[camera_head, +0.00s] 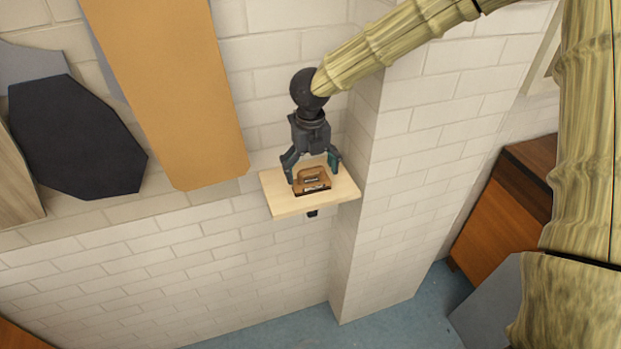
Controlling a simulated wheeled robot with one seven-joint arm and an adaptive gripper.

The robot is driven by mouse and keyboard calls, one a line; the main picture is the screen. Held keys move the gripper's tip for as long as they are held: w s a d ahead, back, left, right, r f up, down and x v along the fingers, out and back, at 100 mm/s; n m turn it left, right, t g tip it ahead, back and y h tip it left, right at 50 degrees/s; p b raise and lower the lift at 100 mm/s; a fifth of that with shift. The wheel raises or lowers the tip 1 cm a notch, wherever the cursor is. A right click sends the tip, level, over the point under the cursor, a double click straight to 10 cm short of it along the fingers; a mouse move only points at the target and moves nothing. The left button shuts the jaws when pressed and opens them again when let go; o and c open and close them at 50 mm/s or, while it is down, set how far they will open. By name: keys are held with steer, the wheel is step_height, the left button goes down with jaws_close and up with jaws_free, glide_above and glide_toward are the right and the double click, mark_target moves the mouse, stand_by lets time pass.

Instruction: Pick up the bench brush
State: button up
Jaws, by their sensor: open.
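A small brown object with a handle-like opening (312,181), which looks like the bench brush, sits on a small light wooden shelf (281,205) fixed to the brick wall. My gripper (313,177) points down at it with its two dark fingers spread, one to each side of the brown object. The left fingertip is close to the object's left side and the right fingertip close to its right side. I cannot tell whether either finger touches it. The object's underside and any bristles are not clear to see.
A white brick pillar (395,180) stands just right of the shelf. Tall orange (175,90) and dark (72,135) panels lean at the left. A wooden cabinet (500,225) stands at the right. The blue floor (390,325) lies well below the shelf.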

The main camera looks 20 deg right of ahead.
mark_target(312, 183)
steer(key=shift+s+d+f, duration=0.1)
steer(key=shift+f, duration=0.1)
steer(key=c, duration=1.3)
steer(key=shift+r+b, duration=0.5)
steer(key=shift+r, duration=0.05)
steer(key=shift+s+r+b, duration=0.2)
steer(key=shift+r+b, duration=0.25)
steer(key=shift+r, duration=0.1)
steer(key=shift+s+r+b, duration=0.2)
steer(key=shift+r+b, duration=0.2)
steer(key=shift+r, duration=0.15)
steer(key=s+a+b, duration=0.1)
steer(key=s, duration=0.4)
steer(key=s+a+r+b, duration=0.1)
steer(key=s+b, duration=0.1)
steer(key=s, duration=0.2)
steer(key=s+a+b, duration=0.1)
steer(key=s+b, duration=0.1)
steer(key=s, duration=0.3)
steer(key=shift+s+a+r, duration=0.35)
steer(key=shift+a, duration=0.05)
